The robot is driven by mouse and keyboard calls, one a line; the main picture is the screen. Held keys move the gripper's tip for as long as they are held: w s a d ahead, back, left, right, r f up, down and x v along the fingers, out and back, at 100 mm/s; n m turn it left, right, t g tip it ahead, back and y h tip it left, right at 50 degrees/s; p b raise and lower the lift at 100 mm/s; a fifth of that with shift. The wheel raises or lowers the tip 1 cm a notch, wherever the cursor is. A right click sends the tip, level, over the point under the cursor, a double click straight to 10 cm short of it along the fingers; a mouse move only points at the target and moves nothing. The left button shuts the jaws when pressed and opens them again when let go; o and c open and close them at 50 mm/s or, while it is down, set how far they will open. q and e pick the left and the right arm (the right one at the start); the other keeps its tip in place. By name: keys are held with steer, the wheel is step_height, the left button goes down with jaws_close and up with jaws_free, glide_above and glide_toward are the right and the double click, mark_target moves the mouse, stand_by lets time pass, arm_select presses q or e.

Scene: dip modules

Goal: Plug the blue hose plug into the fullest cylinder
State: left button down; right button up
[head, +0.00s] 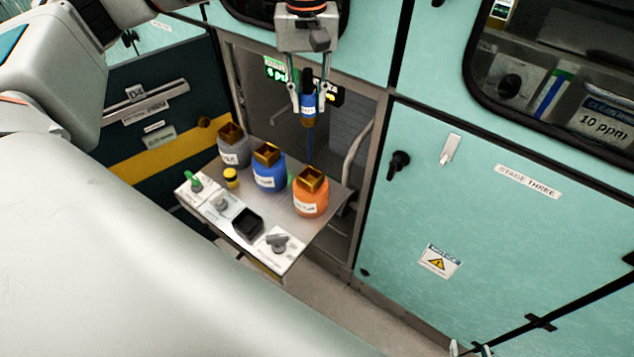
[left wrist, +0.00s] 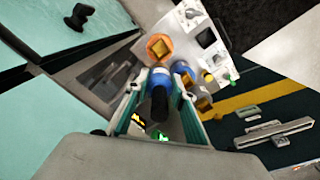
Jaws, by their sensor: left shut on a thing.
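My left gripper (head: 308,108) is shut on the blue hose plug (head: 308,104), which has a white label and a brass-coloured lower end. It holds the plug upright in the air, above the shelf. The left wrist view shows the plug (left wrist: 160,85) between the fingers. Three cylinders with square brass tops stand on the shelf: grey (head: 233,153), blue (head: 269,174) and orange (head: 310,199). The plug appears above the orange one in the head view, clearly apart from it. Two lit displays, green (head: 275,69) and amber (head: 330,95), are partly hidden. My right gripper's fingertips (head: 470,350) show apart at the bottom edge.
The metal shelf (head: 325,222) also carries a green-topped switch (head: 193,182), a yellow knob (head: 231,177), a black square block (head: 247,224) and a grey lever (head: 278,242). Teal cabinet doors (head: 480,200) stand to the right, a dark drawer front (head: 150,125) to the left.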

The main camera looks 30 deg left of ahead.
mark_target(309, 127)
arm_select(q)
step_height(309, 127, down, 20)
steer(key=shift+r, duration=0.1)
stand_by(0.5)
steer(key=shift+f+b, duration=0.2)
steer(key=shift+b, duration=0.1)
steer(key=c, duration=1.7)
jaws_free()
step_height(309, 127, up, 12)
steer(key=shift+r, duration=0.15)
steer(key=shift+s, duration=0.1)
